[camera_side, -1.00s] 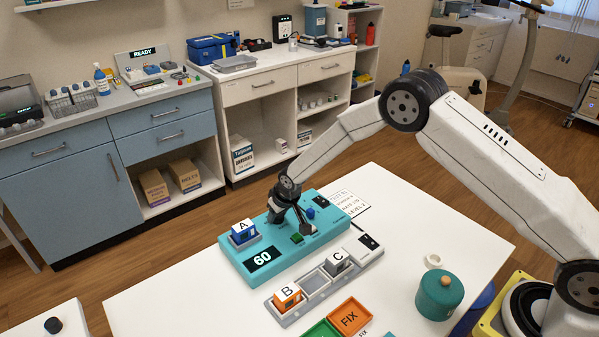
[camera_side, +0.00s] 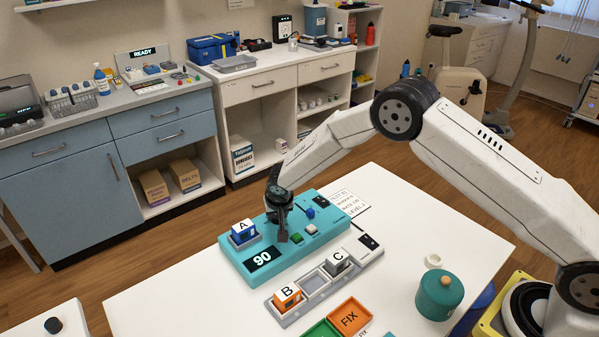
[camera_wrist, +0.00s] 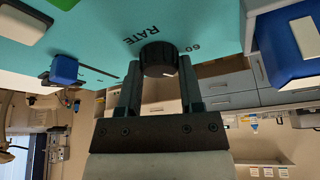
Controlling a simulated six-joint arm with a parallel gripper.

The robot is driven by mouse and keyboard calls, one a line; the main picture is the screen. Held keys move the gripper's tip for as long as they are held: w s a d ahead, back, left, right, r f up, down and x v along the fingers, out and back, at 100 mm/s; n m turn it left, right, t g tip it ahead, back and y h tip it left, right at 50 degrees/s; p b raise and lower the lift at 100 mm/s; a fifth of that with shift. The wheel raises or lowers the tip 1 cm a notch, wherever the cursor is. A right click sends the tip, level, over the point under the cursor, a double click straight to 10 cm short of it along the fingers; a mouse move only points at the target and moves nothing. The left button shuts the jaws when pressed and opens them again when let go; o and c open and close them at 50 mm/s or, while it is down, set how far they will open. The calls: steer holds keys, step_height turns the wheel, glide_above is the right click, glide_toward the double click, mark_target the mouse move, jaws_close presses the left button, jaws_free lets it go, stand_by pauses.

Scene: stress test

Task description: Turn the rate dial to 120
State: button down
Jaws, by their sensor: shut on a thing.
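The teal console (camera_side: 238,276) lies on the white table, and its display (camera_side: 262,259) reads 90. The rate dial (camera_wrist: 158,58) is a round black knob beside the word RATE in the wrist view. A white mark shows on its right side, and a printed 60 stands close by. My gripper (camera_wrist: 160,70) is shut on the dial, with one finger on each side of it. In the side view my gripper (camera_side: 283,234) points down over the console and hides the dial.
A green button (camera_side: 296,238) and a blue lever (camera_side: 309,212) are to the right. A grey tray (camera_side: 316,284) with blocks B and C lies in front.

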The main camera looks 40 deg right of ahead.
steer(key=m+g+h, duration=0.1)
steer(key=m, duration=0.3)
steer(key=shift+a+m, duration=0.15)
steer(key=shift+m, duration=0.25)
steer(key=shift+m+g+h, duration=0.6)
steer(key=shift+m+g, duration=0.1)
steer(key=shift+m, duration=1.3)
steer(key=shift+c, duration=1.2)
jaws_free()
steer(key=shift+r, duration=0.1)
steer(key=v, duration=0.7)
steer(key=shift+a+r, duration=0.2)
steer(key=shift+r, duration=0.05)
